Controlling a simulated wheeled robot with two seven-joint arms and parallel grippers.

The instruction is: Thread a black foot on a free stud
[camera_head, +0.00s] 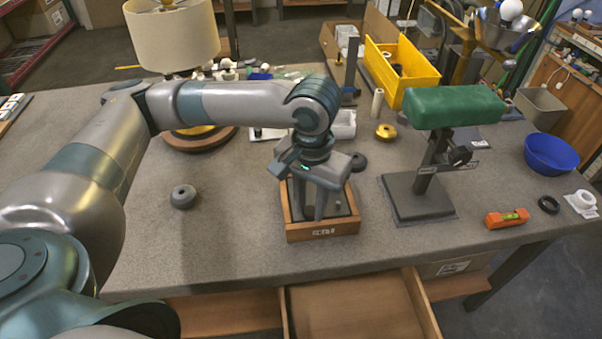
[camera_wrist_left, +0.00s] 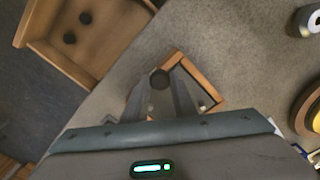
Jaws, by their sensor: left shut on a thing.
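My left gripper (camera_head: 325,214) points down into a small wooden frame (camera_head: 322,231) near the table's front edge. In the left wrist view its fingers (camera_wrist_left: 172,92) are shut on a black foot (camera_wrist_left: 159,79), seen as a dark round piece at the fingertips. In the head view the fingers hide this foot. Small pale points inside the frame may be studs; I cannot tell whether the foot touches one. A similar dark disc (camera_head: 357,161) lies behind the gripper. My right gripper is out of view.
A green-shaded lamp (camera_head: 452,107) stands right, a cream-shaded lamp (camera_head: 172,35) behind my arm. A yellow bin (camera_head: 402,70) is at the back.

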